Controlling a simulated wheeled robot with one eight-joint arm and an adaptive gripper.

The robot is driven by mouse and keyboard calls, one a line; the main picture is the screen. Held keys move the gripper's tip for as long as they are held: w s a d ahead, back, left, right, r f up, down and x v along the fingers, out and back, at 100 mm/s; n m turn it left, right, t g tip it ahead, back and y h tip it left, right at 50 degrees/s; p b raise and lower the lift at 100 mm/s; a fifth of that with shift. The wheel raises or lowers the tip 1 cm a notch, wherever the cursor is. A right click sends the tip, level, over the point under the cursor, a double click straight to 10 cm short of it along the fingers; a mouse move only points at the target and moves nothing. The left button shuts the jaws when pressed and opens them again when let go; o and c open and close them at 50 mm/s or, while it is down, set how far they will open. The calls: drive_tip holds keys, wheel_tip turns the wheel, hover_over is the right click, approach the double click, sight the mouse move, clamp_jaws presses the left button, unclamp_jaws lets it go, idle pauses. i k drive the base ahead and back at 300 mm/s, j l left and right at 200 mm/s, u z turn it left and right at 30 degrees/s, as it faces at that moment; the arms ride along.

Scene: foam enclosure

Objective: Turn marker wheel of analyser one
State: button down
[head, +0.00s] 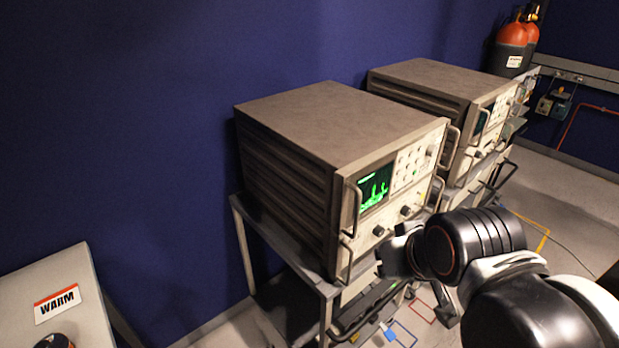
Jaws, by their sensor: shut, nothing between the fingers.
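A grey-beige analyser (300,120) with a lit green trace on its screen (376,190) stands on a cart in the middle. Its front panel faces right and carries buttons and several dark knobs, including a lower knob (378,231) and another knob (405,211). No readable label shows which is the marker wheel or which analyser is number one.
A second analyser (440,80) stands behind to the right. Metal handles (348,235) stick out from the near analyser's front. The cart (268,240) has a lower shelf. A box marked WARM (85,325) is at lower left. Red-topped cylinders (512,42) stand at the back right. Open floor lies right.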

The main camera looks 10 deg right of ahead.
sight(432, 150)
drive_tip(key=i+z, duration=0.1)
drive_tip(key=z, duration=0.3)
drive_tip(key=i+l+z, duration=0.1)
drive_tip(key=z, duration=0.3)
